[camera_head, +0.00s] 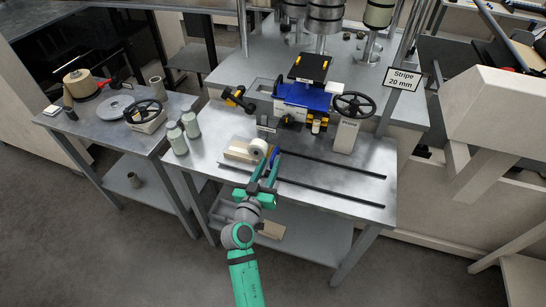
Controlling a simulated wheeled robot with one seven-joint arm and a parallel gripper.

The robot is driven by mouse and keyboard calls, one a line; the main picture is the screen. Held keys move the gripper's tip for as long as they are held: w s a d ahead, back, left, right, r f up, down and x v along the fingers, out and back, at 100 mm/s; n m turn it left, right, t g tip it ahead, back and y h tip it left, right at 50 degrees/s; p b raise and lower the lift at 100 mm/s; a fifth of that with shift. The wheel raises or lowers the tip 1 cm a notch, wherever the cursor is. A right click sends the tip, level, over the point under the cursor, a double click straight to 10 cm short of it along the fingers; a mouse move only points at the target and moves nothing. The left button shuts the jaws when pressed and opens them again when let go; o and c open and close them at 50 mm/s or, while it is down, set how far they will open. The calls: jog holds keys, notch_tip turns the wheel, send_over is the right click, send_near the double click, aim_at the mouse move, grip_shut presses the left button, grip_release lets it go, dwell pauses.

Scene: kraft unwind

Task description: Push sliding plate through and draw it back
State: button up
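My gripper (269,160) is low over the front of the middle metal table. Its two teal fingers point away from me with a gap between them, and I see nothing held there. A white roll (259,147) sits on a pale wooden block (240,151) just left of the fingertips; I cannot tell whether they touch. Two dark parallel rails (340,166) run along the tabletop to the right. Behind stands a machine with a blue body (305,96) and a black top plate (311,67). I cannot tell for certain which part is the sliding plate.
A black handwheel (353,105) on a grey stand is right of the machine. Several grey-green cylinders (178,140) stand at the table's left edge. A side table (85,124) at left holds another handwheel (143,113) and a tan roll (80,84). A "Stripe 20 mm" sign (403,79) hangs at right.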

jog(key=shift+v, duration=2.3)
jog(key=shift+c, duration=0.2)
